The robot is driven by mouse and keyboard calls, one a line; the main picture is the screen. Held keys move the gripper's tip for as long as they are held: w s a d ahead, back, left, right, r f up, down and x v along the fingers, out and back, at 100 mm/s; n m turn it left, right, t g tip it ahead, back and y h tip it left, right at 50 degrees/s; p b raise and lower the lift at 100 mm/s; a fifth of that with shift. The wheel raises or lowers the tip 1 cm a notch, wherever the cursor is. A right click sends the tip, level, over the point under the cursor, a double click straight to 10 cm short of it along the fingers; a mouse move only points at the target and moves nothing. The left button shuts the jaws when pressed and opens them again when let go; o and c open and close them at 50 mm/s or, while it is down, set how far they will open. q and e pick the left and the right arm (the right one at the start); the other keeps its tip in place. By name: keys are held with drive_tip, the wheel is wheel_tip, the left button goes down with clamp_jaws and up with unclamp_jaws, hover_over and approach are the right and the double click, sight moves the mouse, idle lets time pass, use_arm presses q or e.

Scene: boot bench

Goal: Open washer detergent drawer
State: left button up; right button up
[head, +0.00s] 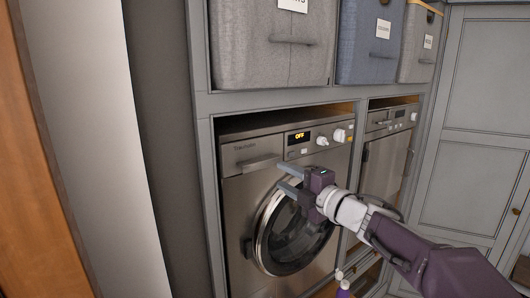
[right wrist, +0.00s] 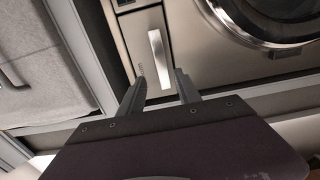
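The steel washer (head: 240,190) stands in a grey cabinet frame. Its detergent drawer (head: 251,153) is at the upper left of the front and looks flush with the panel. The drawer's bar handle (head: 260,163) is pale; it also shows upright in the right wrist view (right wrist: 159,58). My right gripper (head: 281,178) is open and empty in front of the washer, right of the handle and slightly lower. In the right wrist view its fingertips (right wrist: 161,80) are spread, with the handle's near end between their lines; no contact is visible. My left gripper is in neither view.
The round washer door (head: 291,238) lies below the drawer, with control knobs (head: 339,135) to the right. A second appliance (head: 385,160) stands to the right. Fabric bins (head: 270,50) fill the shelf above. A grey wall and frame post (head: 205,180) bound the left side.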

sight(262, 166)
drive_tip(key=p+x, duration=0.4)
drive_tip(key=x, duration=0.4)
drive_tip(key=shift+w+a+f, duration=0.1)
drive_tip(key=shift+w, duration=0.1)
drive_tip(key=shift+w+a+f, duration=0.1)
drive_tip(key=shift+w+a, duration=0.15)
drive_tip(key=shift+w, duration=0.1)
drive_tip(key=shift+d, duration=0.1)
drive_tip(key=shift+s, duration=0.1)
drive_tip(key=c, duration=0.9)
clamp_jaws()
